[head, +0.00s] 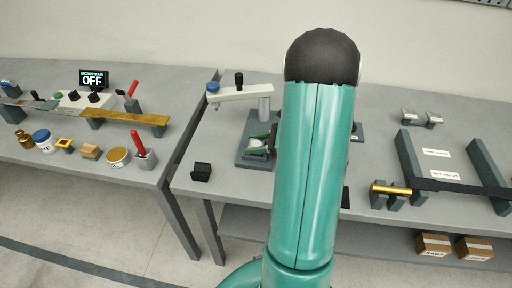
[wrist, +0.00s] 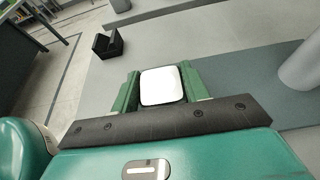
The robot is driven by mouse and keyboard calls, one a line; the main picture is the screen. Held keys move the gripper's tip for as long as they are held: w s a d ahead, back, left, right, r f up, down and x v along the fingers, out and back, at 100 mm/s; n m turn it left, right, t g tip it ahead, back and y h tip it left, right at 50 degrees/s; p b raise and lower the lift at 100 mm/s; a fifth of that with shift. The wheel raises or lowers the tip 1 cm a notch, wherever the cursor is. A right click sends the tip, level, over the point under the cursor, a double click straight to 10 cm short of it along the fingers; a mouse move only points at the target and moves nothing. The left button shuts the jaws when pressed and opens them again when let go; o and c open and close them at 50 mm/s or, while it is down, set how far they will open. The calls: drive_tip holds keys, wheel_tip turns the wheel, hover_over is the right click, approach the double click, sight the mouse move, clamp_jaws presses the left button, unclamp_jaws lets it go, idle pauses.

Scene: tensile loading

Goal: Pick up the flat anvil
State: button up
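A pale, square flat piece, which looks like the flat anvil (wrist: 163,86), lies between the two green fingers of my gripper (wrist: 162,92) in the wrist view. One finger stands close along each side of it, and I see no clear gap. I cannot tell whether the fingers press on it. In the head view the pale piece (head: 256,149) shows low over the grey base of the stand, by my gripper (head: 259,142). My arm hides the right part of the base. Whether the piece rests on something is hidden.
The stand's post (head: 265,107) and its pale crossarm (head: 243,93) rise behind my gripper. A small black block (head: 201,172) sits at the table's front left. Frame bars (head: 411,158) and a brass rod on supports (head: 391,189) lie to the right. A second table holds several tools.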

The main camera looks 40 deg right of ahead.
drive_tip(key=c, duration=0.7)
clamp_jaws()
drive_tip(key=shift+r, duration=0.15)
